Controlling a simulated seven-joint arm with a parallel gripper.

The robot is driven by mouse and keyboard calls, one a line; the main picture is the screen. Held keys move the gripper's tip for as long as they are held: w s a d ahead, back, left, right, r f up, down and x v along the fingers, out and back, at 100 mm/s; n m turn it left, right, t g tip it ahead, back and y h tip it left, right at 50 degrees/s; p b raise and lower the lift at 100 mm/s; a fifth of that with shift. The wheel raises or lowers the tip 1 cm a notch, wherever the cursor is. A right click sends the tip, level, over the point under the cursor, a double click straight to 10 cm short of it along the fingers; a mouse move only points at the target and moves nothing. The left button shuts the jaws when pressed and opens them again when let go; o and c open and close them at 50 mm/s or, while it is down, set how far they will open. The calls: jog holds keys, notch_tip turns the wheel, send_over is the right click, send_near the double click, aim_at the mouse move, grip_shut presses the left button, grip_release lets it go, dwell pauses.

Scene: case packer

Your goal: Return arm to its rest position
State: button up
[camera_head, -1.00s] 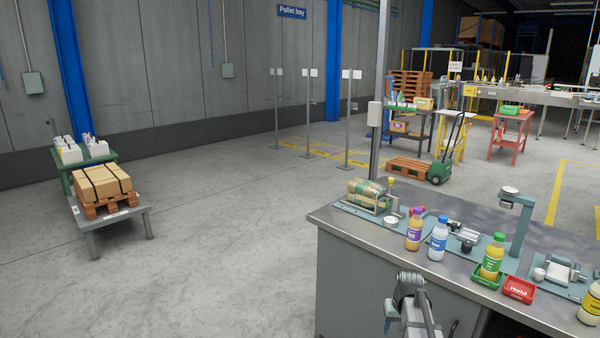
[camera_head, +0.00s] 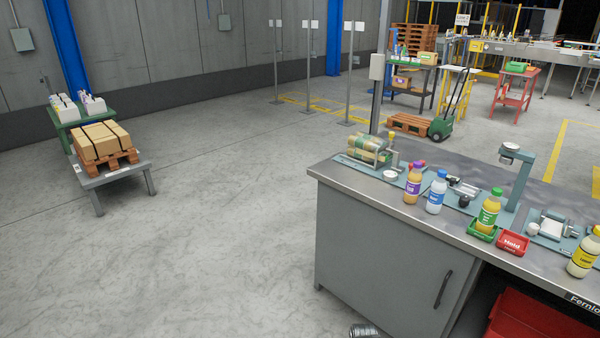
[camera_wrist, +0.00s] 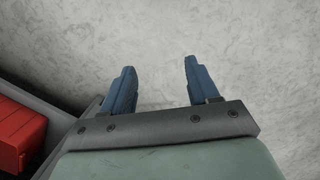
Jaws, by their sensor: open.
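My gripper (camera_wrist: 160,82) shows in the wrist view with its two blue fingers spread apart and nothing between them. Bare grey concrete floor lies beyond the fingertips. In the head view only a small metallic part of my arm (camera_head: 364,331) shows at the bottom edge, low in front of the grey workbench (camera_head: 385,250); the fingers are out of that view.
The workbench carries a purple-labelled bottle (camera_head: 412,186), a blue-labelled bottle (camera_head: 436,195), a green-capped bottle (camera_head: 488,213) in a green tray and a red tray (camera_head: 513,243). A red bin (camera_head: 540,322) sits under it. Open floor (camera_head: 220,240) lies to the left.

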jog(key=s+f+g, duration=0.2)
jog(key=s+f, duration=0.3)
jog(key=s, duration=0.5)
jog(key=s+f+g, duration=0.2)
jog(key=s+f, duration=0.4)
jog(key=s, duration=0.5)
jog(key=shift+f, duration=0.3)
